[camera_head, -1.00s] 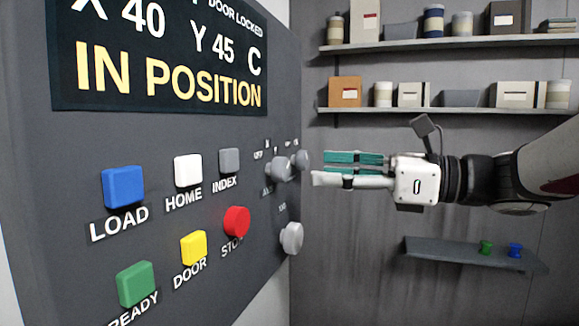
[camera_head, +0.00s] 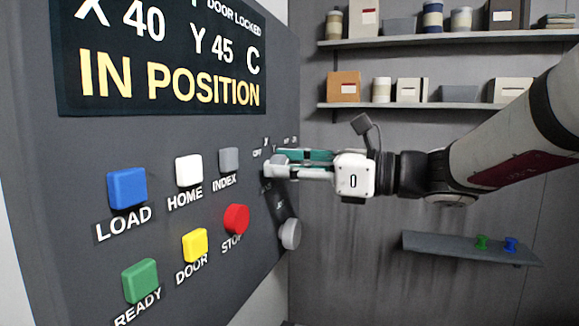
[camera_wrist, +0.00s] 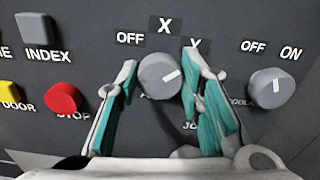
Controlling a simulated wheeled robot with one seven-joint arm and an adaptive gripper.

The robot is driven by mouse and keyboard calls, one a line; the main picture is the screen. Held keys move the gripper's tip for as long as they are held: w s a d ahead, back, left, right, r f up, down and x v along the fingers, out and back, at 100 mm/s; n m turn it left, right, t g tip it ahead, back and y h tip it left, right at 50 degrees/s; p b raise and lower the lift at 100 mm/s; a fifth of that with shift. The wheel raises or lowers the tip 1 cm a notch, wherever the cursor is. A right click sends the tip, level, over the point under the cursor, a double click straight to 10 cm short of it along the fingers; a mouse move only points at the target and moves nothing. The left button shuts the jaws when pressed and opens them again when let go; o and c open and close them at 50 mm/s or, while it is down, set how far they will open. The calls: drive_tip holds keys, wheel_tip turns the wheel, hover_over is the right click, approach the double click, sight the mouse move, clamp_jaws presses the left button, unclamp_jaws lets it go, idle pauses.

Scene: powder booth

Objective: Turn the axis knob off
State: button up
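The axis knob (camera_wrist: 160,76) is a round grey dial on the dark panel, with OFF, X and Y labels around its upper side. Its white mark points right and slightly up, toward the Y side and away from OFF. My gripper (camera_wrist: 160,66) has one teal-padded finger on each side of the knob. Narrow gaps seem to show between the fingers and the knob, so the gripper looks open around it. In the head view my gripper (camera_head: 277,164) reaches the panel from the right, and its fingers largely hide the knob area.
A second grey OFF/ON knob (camera_wrist: 271,88) sits close right of my right finger. The red STOP button (camera_wrist: 62,99) and grey INDEX button (camera_wrist: 38,30) lie to the left. Another grey knob (camera_head: 290,234) is below my gripper. Wall shelves (camera_head: 440,40) stand behind.

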drive_tip(key=shift+c, duration=1.2)
drive_tip(key=shift+n+b, duration=0.3)
drive_tip(key=n+b, duration=0.6)
drive_tip(key=b, duration=0.2)
drive_tip(key=n+b, duration=0.6)
drive_tip(key=b, duration=0.2)
drive_tip(key=n+b, duration=0.7)
drive_tip(key=b, duration=0.1)
drive_tip(key=shift+s+f, duration=0.1)
drive_tip(key=shift+f, duration=0.2)
drive_tip(key=shift+r+n+b, duration=0.1)
drive_tip(key=shift+n+b, duration=0.2)
drive_tip(key=shift+b, duration=0.05)
